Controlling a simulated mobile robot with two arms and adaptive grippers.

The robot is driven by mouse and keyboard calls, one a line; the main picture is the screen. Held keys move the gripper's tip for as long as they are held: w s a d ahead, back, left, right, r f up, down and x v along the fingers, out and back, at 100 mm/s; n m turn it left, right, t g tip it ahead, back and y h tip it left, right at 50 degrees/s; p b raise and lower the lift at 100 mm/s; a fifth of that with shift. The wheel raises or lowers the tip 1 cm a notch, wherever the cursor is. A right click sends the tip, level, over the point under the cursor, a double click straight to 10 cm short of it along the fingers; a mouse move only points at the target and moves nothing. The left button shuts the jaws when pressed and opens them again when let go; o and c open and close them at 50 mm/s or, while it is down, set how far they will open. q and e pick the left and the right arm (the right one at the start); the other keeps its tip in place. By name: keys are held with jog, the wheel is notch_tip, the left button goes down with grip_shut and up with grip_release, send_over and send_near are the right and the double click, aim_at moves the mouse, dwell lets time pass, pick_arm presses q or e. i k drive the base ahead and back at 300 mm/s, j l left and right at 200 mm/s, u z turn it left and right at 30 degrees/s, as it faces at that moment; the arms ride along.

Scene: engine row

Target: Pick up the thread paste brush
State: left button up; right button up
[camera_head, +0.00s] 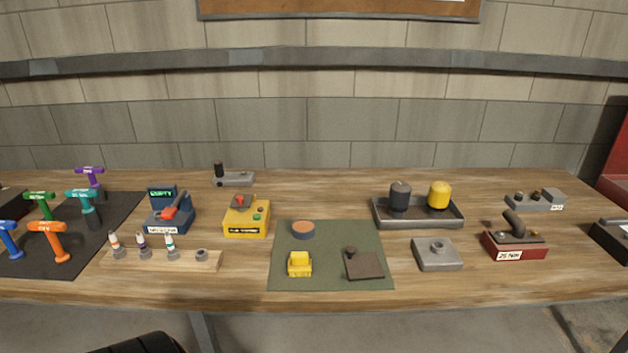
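I cannot make out for certain which thing is the thread paste brush. A wooden rack (187,262) at the left front holds small upright white-bodied pieces with coloured bands: one at the left (114,241), a purple-banded one (142,243) and a teal-banded one (169,243). Its right-hand holder (201,254) looks empty. A round dark pot with an orange-brown top (303,229) stands on the green mat (340,228). Neither of my grippers shows in the head view, and nothing on the bench is being held.
The wooden bench (300,187) carries several T-handled tools on a dark mat (127,206), a yellow box (247,222), a grey tray (417,221) with two cylinders, a grey block (437,254) and a red box (514,245). The back strip is mostly clear.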

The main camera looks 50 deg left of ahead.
aim_at(300, 263)
jog(key=u, duration=1.6)
